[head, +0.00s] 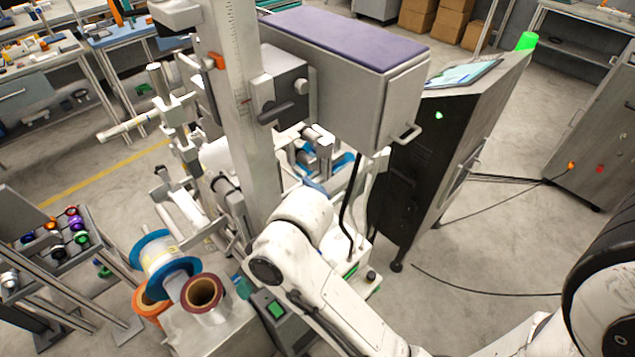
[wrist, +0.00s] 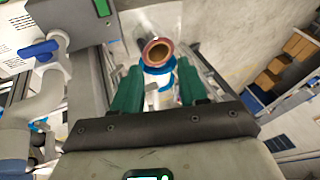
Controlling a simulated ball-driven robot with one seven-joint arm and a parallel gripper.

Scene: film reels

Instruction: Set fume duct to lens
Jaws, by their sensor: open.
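I cannot single out a fume duct or a lens for sure. A grey box head with a purple top (head: 345,42) hangs on an upright column with a scale (head: 232,110); its underside is mostly hidden. Thin black hoses (head: 348,215) run below it. My gripper (head: 241,286) is low beside the film reels, to their right, at the end of my white arm. In the wrist view my gripper (wrist: 158,66) has its two green fingers apart. A reel with a reddish core (wrist: 157,52) shows beyond the gap, and nothing is visibly held.
A blue-flanged spool (head: 160,262), an orange reel (head: 150,303) and a dark-red cored roll (head: 203,293) are close to my gripper. A black cabinet with a screen (head: 425,150) stands right of the column. A rack (head: 55,250) stands at left. Floor at right is open, crossed by cables.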

